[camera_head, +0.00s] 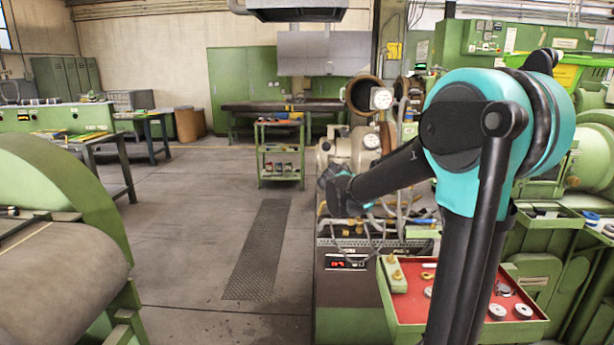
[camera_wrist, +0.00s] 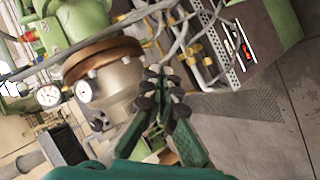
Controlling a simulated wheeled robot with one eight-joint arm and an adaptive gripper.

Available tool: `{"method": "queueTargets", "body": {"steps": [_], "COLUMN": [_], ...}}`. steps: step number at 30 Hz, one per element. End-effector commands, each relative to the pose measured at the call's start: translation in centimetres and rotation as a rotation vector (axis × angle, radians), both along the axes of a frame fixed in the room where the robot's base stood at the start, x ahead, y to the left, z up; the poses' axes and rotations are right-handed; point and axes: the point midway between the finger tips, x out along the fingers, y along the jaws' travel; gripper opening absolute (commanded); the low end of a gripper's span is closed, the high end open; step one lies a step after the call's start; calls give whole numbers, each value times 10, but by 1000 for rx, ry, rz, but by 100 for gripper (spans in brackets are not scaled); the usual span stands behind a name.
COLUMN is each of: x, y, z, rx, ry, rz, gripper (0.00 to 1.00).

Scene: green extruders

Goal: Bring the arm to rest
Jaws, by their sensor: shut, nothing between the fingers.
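My arm reaches across the right half of the head view, with a teal joint and black links. My gripper (camera_head: 333,184) is at its far end, small and dark, in front of the beige machine parts. In the wrist view my gripper (camera_wrist: 163,88) points toward a silver cylinder (camera_wrist: 114,85) with a brown flange. Its green fingers with dark pads are together and hold nothing. I cannot tell from these views how much space lies between the fingertips and the machine.
Below the arm are hoses and a machine with a red display (camera_head: 348,263). A red tray (camera_head: 415,327) with round parts is beside it. A green trolley (camera_head: 281,181) stands further back. The floor (camera_head: 200,225) on the left is mostly clear. A large roller machine (camera_head: 55,265) is at left.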

Motion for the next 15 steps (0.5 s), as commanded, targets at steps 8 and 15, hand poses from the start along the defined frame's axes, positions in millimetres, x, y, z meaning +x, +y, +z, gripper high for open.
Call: {"method": "queueTargets", "body": {"steps": [8, 15], "x": [-162, -286], "y": [-45, -29], "z": [-104, -179], "rx": [378, 690], "ry": [174, 301], "rz": [-197, -313], "gripper": [0, 0]}}
